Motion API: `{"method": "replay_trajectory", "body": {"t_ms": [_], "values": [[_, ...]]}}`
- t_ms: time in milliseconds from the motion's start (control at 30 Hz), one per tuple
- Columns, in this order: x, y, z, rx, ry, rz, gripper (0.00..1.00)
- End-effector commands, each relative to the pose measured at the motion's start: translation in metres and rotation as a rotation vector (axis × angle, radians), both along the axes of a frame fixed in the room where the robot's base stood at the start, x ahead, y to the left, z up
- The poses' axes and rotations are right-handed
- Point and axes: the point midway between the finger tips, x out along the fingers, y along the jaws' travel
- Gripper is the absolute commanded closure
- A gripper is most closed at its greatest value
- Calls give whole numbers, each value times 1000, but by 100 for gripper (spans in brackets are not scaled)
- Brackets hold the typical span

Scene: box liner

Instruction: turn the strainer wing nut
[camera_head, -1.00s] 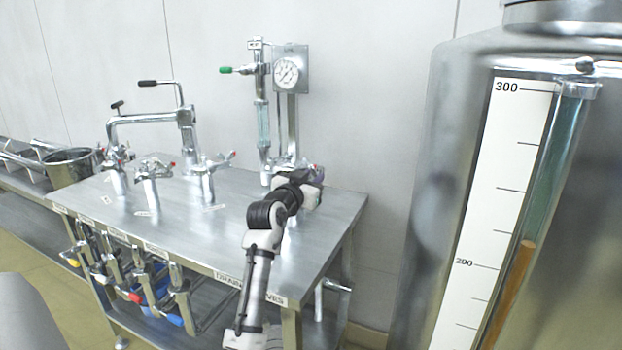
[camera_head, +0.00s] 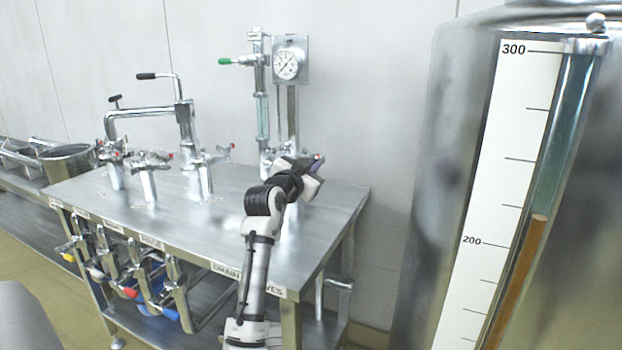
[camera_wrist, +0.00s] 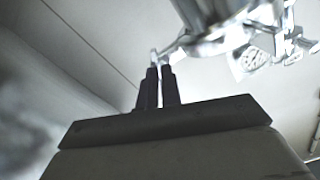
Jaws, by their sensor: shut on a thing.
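My gripper (camera_wrist: 160,72) shows in the wrist view with its two dark fingers close together. The fingertips meet a small silver wing (camera_wrist: 154,57) that juts from a shiny metal fitting (camera_wrist: 205,18) at the top. This wing appears to be part of the strainer wing nut. In the head view my gripper (camera_head: 314,166) is at the right rear of the steel table, by the gauge stand. It hides most of the fitting there. A small red tip shows by the gripper.
The steel table (camera_head: 240,245) carries several upright metal fittings on the left, including one with a red-tipped wing nut (camera_head: 205,160). A pressure gauge (camera_head: 288,64) stands behind my gripper. A large steel tank (camera_head: 465,130) stands at the right. Valves hang below the front edge.

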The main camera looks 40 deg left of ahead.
Motion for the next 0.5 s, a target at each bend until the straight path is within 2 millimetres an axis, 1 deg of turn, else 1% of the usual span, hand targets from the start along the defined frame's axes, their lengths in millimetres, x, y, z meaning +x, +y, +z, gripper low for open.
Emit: {"method": "replay_trajectory", "body": {"t_ms": [33,500], "values": [[1,-1,-6,44,10,-1,100],[0,0,-4,478,115,0,100]]}}
